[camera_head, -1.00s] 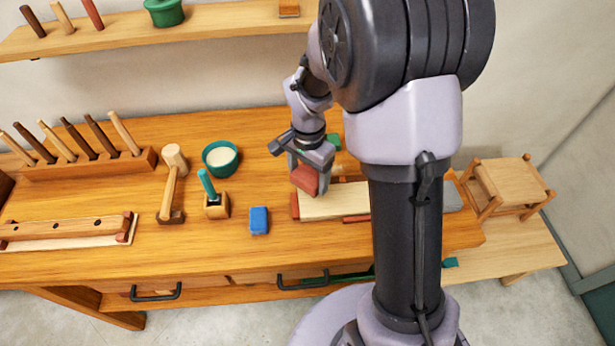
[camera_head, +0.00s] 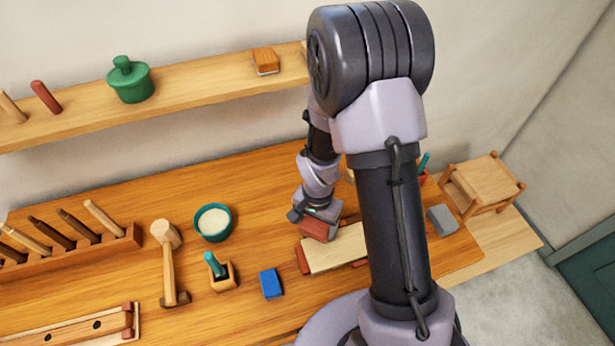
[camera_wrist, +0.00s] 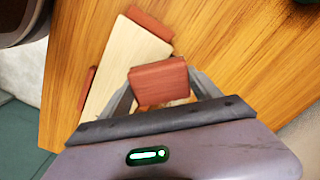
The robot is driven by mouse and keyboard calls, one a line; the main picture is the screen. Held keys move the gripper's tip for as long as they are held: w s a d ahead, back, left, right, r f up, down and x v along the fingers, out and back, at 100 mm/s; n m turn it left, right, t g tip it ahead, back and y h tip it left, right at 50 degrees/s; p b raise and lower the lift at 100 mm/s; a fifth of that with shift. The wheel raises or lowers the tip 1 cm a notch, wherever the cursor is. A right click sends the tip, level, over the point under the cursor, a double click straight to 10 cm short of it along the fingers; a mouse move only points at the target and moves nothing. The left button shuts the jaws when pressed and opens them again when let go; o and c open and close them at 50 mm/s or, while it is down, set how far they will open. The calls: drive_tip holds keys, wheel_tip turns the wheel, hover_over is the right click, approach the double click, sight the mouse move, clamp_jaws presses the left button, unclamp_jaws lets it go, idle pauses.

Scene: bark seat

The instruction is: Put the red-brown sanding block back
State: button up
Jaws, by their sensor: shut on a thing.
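The red-brown sanding block (camera_wrist: 158,82) is held between the fingers of my gripper (camera_wrist: 160,98) in the wrist view. In the head view the block (camera_head: 317,230) shows under my gripper (camera_head: 318,214), beside the left end of a pale board (camera_head: 336,250) and above the workbench (camera_head: 130,205). How far it is above the bench is hard to tell. My arm hides part of the board in the head view.
Red-brown pieces (camera_head: 303,260) lie along the board. A blue block (camera_head: 271,284), a teal bowl (camera_head: 213,222), a mallet (camera_head: 168,262) and a small wooden holder (camera_head: 223,276) stand to the left. A grey block (camera_head: 442,220) lies right. A shelf (camera_head: 205,96) runs behind, holding an orange-brown block (camera_head: 266,61) and a green pot (camera_head: 130,82).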

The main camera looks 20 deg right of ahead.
drive_tip(key=w, duration=0.5)
drive_tip(key=w+a+f, duration=0.1)
drive_tip(key=w, duration=0.4)
drive_tip(key=w+b, duration=0.1)
drive_tip(key=w, duration=0.3)
drive_tip(key=shift+w+a+f, duration=0.2)
drive_tip(key=shift+w+f, duration=0.2)
drive_tip(key=shift+f+b, duration=0.55)
drive_tip(key=shift+f, duration=1.2)
drive_tip(key=o, duration=1.3)
drive_tip(key=s+a+r+n+t+p, duration=0.1)
drive_tip(key=s+r, duration=0.2)
drive_tip(key=r, duration=1.1)
drive_tip(key=s+r+t+p, duration=0.1)
drive_tip(key=s+r+p, duration=0.1)
drive_tip(key=r, duration=1.1)
drive_tip(key=s+a+r+n+t, duration=0.1)
drive_tip(key=s+r, duration=0.2)
drive_tip(key=s, duration=0.4)
drive_tip(key=s+a+r+n+t+y, duration=0.1)
drive_tip(key=s+r, duration=0.3)
drive_tip(key=s, duration=0.4)
drive_tip(key=s+a+r+n+t+y, duration=0.1)
drive_tip(key=s+r, duration=0.3)
drive_tip(key=s, duration=0.4)
drive_tip(key=shift+s+r+n+t, duration=0.2)
drive_tip(key=shift+n+t, duration=0.1)
drive_tip(key=shift+t, duration=0.1)
